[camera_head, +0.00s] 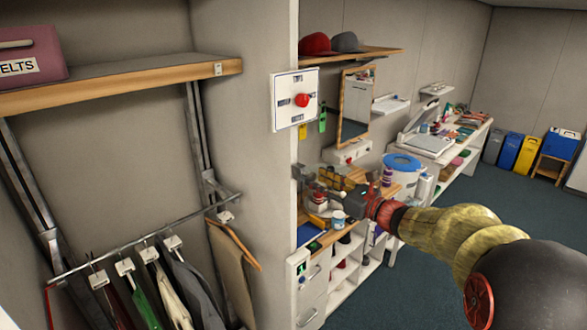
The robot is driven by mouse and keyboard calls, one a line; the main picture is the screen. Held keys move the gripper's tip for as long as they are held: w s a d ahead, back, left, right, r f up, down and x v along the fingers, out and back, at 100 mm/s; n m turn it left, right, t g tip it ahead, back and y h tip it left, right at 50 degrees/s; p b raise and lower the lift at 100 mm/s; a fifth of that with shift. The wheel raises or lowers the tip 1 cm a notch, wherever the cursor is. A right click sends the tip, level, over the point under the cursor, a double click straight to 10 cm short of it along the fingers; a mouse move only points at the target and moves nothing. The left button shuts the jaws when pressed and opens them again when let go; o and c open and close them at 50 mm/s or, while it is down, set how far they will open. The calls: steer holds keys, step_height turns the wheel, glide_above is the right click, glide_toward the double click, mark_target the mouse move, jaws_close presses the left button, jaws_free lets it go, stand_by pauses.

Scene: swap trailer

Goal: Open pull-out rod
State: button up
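The likely pull-out rod (130,243) is a thin metal rail low in the open wardrobe bay at the left. It slants up to the right between two metal side rails, and several clothes hang from it on white-topped hangers. My gripper (312,190) is at the middle of the view, right of the bay's dividing wall and well apart from the rod. It points left, in front of a cluttered workbench. Its fingers blend with the clutter, so I cannot tell whether they are open or shut. I see nothing clearly held.
A wooden shelf (120,82) with a pink box (30,52) is above the rod. The dividing wall (258,190) stands between the bay and my gripper. A white panel with a red knob (296,100) is on the wall's end. Open floor (440,275) lies right.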

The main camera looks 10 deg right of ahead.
mark_target(308, 175)
steer(key=p+x, duration=0.1)
steer(key=x, duration=0.6)
steer(key=shift+w+a, duration=0.25)
steer(key=c, duration=0.3)
jaws_close()
stand_by(0.4)
